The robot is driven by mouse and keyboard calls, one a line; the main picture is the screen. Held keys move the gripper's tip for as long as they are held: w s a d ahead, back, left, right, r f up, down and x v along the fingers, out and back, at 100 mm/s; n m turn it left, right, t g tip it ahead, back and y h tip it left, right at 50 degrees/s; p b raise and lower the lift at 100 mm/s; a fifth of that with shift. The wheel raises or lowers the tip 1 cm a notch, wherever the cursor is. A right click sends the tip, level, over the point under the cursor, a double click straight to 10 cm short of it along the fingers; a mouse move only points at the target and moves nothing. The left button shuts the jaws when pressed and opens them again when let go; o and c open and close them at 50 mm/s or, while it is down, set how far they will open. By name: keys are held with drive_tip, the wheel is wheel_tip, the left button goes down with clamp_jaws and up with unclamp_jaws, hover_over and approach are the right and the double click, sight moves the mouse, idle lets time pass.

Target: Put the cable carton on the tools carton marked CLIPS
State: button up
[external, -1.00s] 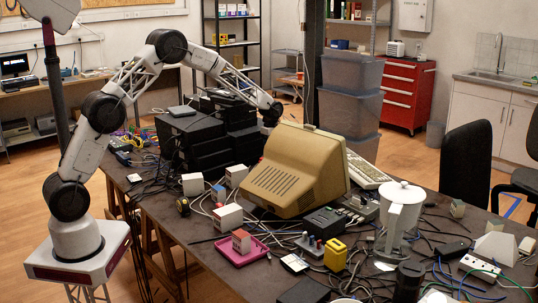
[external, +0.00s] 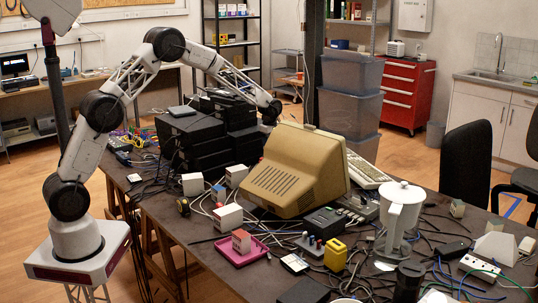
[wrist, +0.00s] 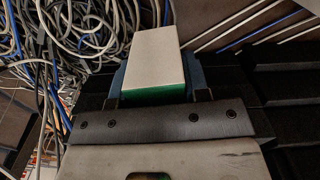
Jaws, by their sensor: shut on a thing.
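My gripper (wrist: 154,88) is shut on a small carton (wrist: 157,52) with a plain whitish top and a green side, seen in the wrist view. The fingers grip it on its left and right sides; its label is not visible, so I cannot tell whether it is the cable carton. In the external view my gripper and the held carton are hidden behind the beige monitor and black boxes. Several small pale cartons stand on the table, among them one at the left (external: 193,184), one behind (external: 236,175) and one in front (external: 228,216). I cannot read CLIPS on any.
The beige monitor (external: 295,175) and stacked black boxes (external: 205,140) crowd the table's middle. A pink tray (external: 259,250) holds a reddish carton (external: 241,240). A white coffee pot (external: 399,220), a yellow block (external: 335,255) and tangled cables (wrist: 75,40) take up much room.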

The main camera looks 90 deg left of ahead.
drive_tip(key=s+d+r+n, duration=0.1)
drive_tip(key=s+d, duration=1.2)
drive_tip(key=d, duration=0.1)
drive_tip(key=s+d+r+n, duration=0.2)
drive_tip(key=s+d, duration=1.1)
drive_tip(key=d, duration=0.2)
drive_tip(key=shift+d+r, duration=0.25)
drive_tip(key=shift+d, duration=0.05)
hover_over(237, 168)
drive_tip(key=shift+a+f, duration=0.1)
drive_tip(key=shift+f, duration=0.65)
drive_tip(key=shift+f, duration=1.75)
drive_tip(key=shift+f, duration=0.15)
